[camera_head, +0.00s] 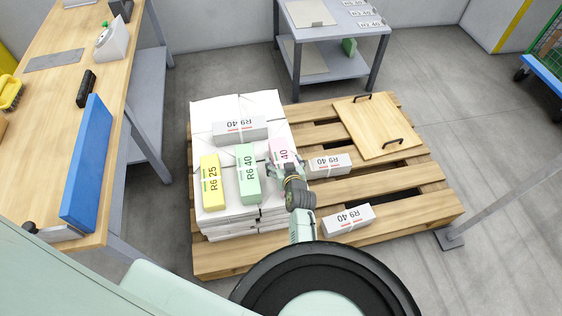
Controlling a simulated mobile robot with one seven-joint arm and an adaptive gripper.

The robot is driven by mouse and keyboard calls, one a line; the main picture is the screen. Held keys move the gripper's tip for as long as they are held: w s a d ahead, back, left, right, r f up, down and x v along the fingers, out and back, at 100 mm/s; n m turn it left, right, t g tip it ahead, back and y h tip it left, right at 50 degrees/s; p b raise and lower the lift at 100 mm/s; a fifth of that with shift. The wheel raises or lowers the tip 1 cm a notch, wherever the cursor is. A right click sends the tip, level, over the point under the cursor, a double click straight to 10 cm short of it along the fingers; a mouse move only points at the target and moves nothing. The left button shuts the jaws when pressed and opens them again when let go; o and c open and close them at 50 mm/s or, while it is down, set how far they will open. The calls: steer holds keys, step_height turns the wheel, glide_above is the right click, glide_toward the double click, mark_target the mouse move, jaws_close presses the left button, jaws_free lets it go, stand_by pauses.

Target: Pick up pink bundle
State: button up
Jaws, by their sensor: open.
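The pink bundle (284,146) lies on the right part of the white stack (206,112), just right of the green bundle (247,171). It is partly hidden by my gripper (281,167). My gripper is open over the near end of the pink bundle, its fingers close to that end. I cannot tell whether the fingers touch the bundle or hang above it.
A yellow bundle (210,181) and a grey bundle (240,130) share the stack. Two white bundles (329,165) (348,220) and a board with handles (372,122) lie on the wooden pallet (425,205). A workbench (50,130) stands left, a grey cart (335,50) behind.

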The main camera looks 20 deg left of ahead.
steer(key=shift+w+a+f, duration=0.1)
steer(key=shift+w, duration=0.1)
steer(key=shift+c, duration=0.2)
jaws_close()
steer(key=shift+r, duration=0.3)
stand_by(0.7)
